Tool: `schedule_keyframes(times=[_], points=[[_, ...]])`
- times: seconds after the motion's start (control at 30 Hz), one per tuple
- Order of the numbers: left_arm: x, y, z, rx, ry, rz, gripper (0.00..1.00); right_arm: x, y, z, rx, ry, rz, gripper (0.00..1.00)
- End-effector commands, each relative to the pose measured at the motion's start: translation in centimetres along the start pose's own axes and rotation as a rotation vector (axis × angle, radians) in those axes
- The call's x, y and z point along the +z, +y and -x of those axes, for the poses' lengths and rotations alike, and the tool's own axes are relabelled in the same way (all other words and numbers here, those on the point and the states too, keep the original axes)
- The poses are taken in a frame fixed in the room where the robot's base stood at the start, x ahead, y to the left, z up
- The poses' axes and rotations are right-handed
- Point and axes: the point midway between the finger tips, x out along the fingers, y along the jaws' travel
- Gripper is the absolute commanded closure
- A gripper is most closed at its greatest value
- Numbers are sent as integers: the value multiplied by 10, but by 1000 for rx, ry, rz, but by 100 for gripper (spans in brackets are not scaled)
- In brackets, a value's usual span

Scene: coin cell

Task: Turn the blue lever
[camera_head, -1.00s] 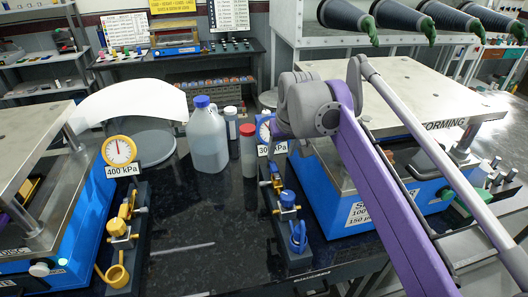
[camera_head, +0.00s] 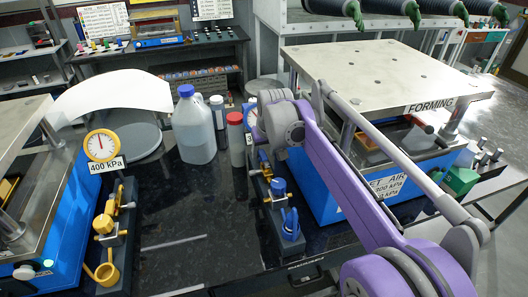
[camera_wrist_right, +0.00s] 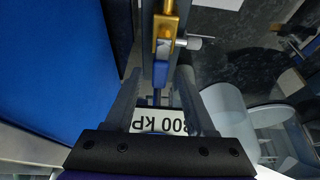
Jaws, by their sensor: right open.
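The blue lever (camera_wrist_right: 161,71) shows in the right wrist view as a short blue piece on a gold valve (camera_wrist_right: 165,27). My right gripper (camera_wrist_right: 158,76) is open, with one finger on each side of the lever; I cannot tell whether they touch it. In the head view my right wrist hides the gripper and much of the valve's far end. The valve strip there carries a blue knob (camera_head: 278,187) and a blue loop-shaped part (camera_head: 290,223). My left gripper is out of view.
A white jug (camera_head: 194,130) and a red-capped bottle (camera_head: 236,140) stand just left of my wrist. The blue forming press (camera_head: 318,192) is to the right. A yellow valve set (camera_head: 108,226) with a 400 kPa gauge (camera_head: 101,146) is at left. Dark bench top between is mostly clear.

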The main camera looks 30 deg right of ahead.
Motion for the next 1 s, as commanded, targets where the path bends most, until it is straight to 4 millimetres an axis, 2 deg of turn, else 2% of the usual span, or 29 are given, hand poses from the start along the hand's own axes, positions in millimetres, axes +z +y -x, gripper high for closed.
schedule_keyframes(times=[0.2, 0.5, 1.0], points=[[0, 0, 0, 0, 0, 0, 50, 0, 0, 0, 0, 0, 0, 47], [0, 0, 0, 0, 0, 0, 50, 0, 0, 0, 0, 0, 0, 100], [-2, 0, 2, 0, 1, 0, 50, 0, 1, 1, 18, 0, -47, 100]])
